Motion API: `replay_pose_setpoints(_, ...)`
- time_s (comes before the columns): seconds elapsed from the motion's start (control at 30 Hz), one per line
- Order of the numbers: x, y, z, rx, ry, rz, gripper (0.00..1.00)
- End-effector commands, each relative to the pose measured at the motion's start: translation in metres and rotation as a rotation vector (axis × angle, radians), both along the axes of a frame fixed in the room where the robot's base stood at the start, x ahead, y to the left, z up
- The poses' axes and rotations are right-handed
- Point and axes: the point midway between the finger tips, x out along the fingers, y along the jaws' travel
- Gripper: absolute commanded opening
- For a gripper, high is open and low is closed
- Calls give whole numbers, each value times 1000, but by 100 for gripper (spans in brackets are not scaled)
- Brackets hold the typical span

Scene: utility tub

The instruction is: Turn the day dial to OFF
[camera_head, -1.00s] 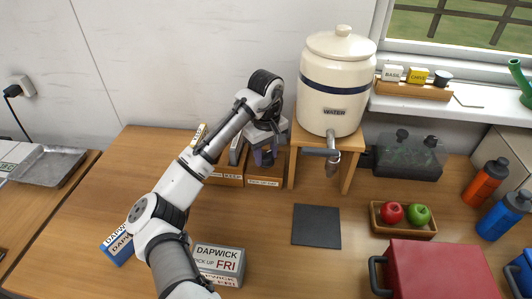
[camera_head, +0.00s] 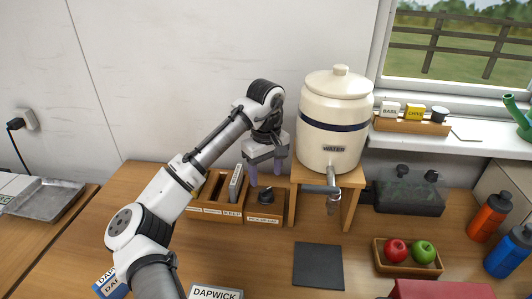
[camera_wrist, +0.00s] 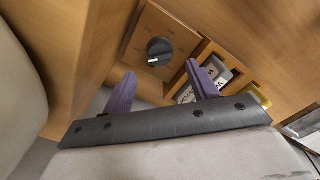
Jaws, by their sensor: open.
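The day dial is a round black knob (camera_wrist: 160,50) on the face of a small wooden block (camera_wrist: 178,22). In the head view the knob (camera_head: 266,196) shows on the same block (camera_head: 264,210), left of the water crock's stand. Small markings lie around the knob, but I cannot read them or tell its setting. My gripper (camera_head: 267,172) is open and empty, its two purple fingers apart above the block. In the wrist view the fingers of my gripper (camera_wrist: 160,75) are on either side of the view below the knob, not touching it.
A wooden rack (camera_head: 213,192) with upright packets stands just left of the block. The cream water crock (camera_head: 335,125) with its tap (camera_head: 333,195) stands on a wooden stand (camera_head: 355,205) to the right. A dark mat (camera_head: 318,266) lies in front. The bench at left is fairly clear.

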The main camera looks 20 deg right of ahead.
Motion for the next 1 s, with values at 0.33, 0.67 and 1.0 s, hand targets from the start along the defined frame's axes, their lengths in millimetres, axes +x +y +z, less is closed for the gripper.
replay_pose_setpoints(0.33, 0, 0, 57, 1, -1, 1, 59)
replay_pose_setpoints(0.67, 0, 0, 70, 0, 1, 0, 59)
replay_pose_setpoints(1.0, 0, 0, 70, 0, 1, 0, 58)
